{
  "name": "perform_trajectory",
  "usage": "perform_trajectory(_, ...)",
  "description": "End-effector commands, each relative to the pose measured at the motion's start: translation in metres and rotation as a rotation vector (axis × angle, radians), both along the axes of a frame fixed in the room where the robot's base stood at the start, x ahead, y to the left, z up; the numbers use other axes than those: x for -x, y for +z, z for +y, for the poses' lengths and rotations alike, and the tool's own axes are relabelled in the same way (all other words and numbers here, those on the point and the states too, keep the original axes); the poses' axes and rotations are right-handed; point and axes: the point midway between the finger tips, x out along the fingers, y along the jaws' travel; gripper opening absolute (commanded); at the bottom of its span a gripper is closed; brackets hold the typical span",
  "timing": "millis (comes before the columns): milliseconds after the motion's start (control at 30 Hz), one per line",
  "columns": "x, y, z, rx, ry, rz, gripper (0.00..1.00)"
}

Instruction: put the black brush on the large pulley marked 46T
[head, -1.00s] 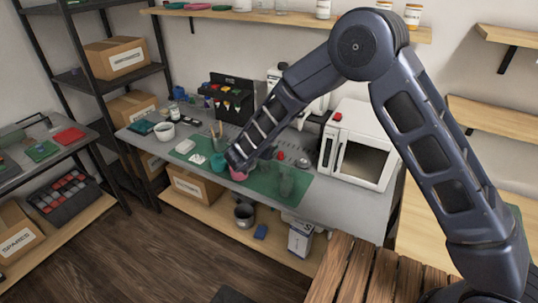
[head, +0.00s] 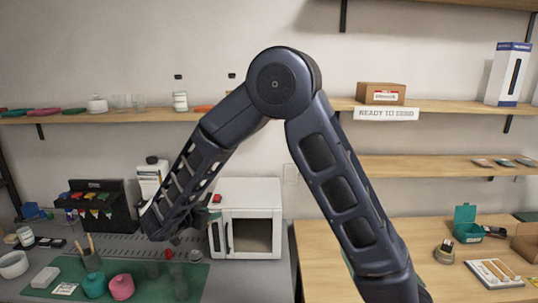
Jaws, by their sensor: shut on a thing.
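My gripper (head: 180,236) is at the low end of my forearm, above the back of the green mat and just left of the white oven-like box. It is dark and small in the picture. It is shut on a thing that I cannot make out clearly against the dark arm. I cannot pick out the black brush with certainty. No large pulley marked 46T can be read in this view.
The green mat (head: 48,291) bears a teal pot (head: 94,286) and a pink pot (head: 121,288). The white box (head: 262,192) stands to the right. A wooden worktop (head: 330,262) with several small items lies further right. A "READY TO SEND" shelf (head: 440,106) is above it.

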Motion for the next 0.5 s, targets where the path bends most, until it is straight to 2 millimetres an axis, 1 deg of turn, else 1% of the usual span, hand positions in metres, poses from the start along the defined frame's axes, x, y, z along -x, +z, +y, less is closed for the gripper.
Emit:
perform_trajectory(33,-0.001,0.008,-0.014,-0.002,-0.029,-0.002,0.19)
perform_trajectory(133,-0.001,0.02,-0.04,-0.002,-0.091,-0.001,0.19)
perform_trajectory(267,-0.024,0.009,-0.08,0.002,-0.162,0.001,0.19)
perform_trajectory(367,-0.041,0.002,-0.114,0.003,-0.219,0.0,0.19)
perform_trajectory(400,-0.048,-0.001,-0.129,0.002,-0.243,0.0,0.19)
perform_trajectory(467,-0.058,-0.005,-0.153,0.002,-0.279,0.0,0.19)
perform_trajectory(500,-0.063,-0.008,-0.171,0.003,-0.305,0.001,0.19)
